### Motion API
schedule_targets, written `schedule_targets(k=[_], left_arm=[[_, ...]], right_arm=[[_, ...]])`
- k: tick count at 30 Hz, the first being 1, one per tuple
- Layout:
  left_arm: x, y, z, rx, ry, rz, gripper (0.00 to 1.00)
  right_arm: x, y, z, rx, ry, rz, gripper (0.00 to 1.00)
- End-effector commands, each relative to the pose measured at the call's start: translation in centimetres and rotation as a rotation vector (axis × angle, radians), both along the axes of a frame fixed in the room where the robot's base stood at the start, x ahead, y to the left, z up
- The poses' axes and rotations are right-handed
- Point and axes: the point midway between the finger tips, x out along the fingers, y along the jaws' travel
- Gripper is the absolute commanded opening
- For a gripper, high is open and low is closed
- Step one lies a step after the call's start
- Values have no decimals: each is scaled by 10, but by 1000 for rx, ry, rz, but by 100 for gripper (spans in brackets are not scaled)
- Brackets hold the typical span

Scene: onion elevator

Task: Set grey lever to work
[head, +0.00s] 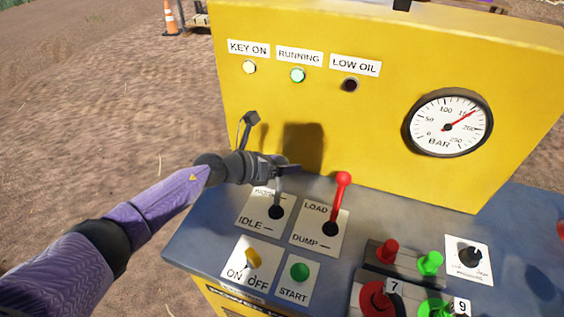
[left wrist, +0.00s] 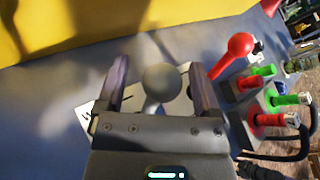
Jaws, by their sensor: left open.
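The grey lever (head: 277,203) stands on its plate marked IDLE at the lower end, in the head view; the upper label is mostly covered by my gripper. My left gripper (head: 284,167) is at the lever's top. In the left wrist view the lever's round grey knob (left wrist: 161,81) sits between the two spread fingers of my left gripper (left wrist: 158,85), with a gap seen on both sides. The lever's tilt is hard to judge. My right gripper is not in view.
A red lever (head: 341,195) on the LOAD/DUMP plate stands close to the right.

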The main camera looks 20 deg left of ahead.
Motion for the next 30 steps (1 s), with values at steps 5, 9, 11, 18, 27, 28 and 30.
schedule_targets(k=[5, 9, 11, 18, 27, 28, 30], left_arm=[[0, 0, 0, 0, 0, -1, 83], [-9, 9, 7, 2, 0, 0, 83], [-18, 16, 13, 5, 1, 0, 83], [-57, 49, 32, 3, 1, -1, 83], [-70, 60, 39, 0, -1, -1, 83], [-69, 60, 39, 0, -1, -1, 83], [-69, 60, 39, 0, 0, -1, 83]], right_arm=[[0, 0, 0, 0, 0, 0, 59], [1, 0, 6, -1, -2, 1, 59], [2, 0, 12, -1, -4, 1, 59], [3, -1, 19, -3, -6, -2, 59], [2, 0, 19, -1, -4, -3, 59], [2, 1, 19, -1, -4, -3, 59], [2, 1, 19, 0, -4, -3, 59]])
